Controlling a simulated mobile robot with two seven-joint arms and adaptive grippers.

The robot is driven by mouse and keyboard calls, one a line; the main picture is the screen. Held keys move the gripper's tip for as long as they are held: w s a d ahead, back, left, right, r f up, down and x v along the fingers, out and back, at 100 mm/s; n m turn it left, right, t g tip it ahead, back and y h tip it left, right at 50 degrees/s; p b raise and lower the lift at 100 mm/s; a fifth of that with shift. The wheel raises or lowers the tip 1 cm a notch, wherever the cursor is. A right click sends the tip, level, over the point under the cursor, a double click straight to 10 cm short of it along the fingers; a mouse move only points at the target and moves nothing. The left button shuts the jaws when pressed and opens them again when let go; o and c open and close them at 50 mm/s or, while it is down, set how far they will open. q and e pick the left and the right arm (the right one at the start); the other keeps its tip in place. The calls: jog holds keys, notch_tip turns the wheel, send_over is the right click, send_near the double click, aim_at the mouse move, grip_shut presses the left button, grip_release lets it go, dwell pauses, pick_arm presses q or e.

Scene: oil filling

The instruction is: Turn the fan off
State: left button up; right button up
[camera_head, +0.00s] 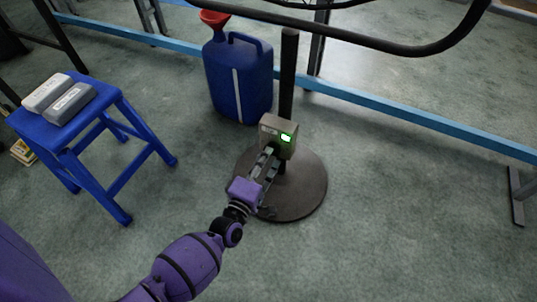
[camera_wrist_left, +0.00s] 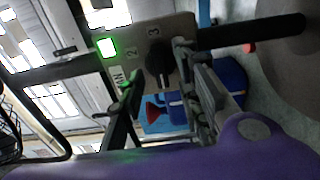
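The fan's control box (camera_head: 278,137) is a grey box on a dark pole (camera_head: 288,75), with a lit green light on it. In the left wrist view its panel shows the lit green light (camera_wrist_left: 106,47), the digits 2 and 3, and a dark knob (camera_wrist_left: 158,64). My left gripper (camera_head: 268,158) is right at the box in the head view. In the left wrist view its two fingers (camera_wrist_left: 157,72) are apart, one on each side of the knob; I cannot tell whether they touch it. My right gripper is not in view.
The fan's round dark base (camera_head: 300,195) lies on the floor. A blue jug (camera_head: 238,80) with a red funnel (camera_head: 214,17) stands behind it. A blue stool (camera_head: 62,130) bearing two small blocks stands at left. A blue floor rail (camera_head: 410,112) crosses behind.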

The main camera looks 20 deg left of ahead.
pick_arm(q)
jog(key=s, duration=1)
jog(key=shift+a, duration=0.2)
jog(key=shift+w+a, duration=0.1)
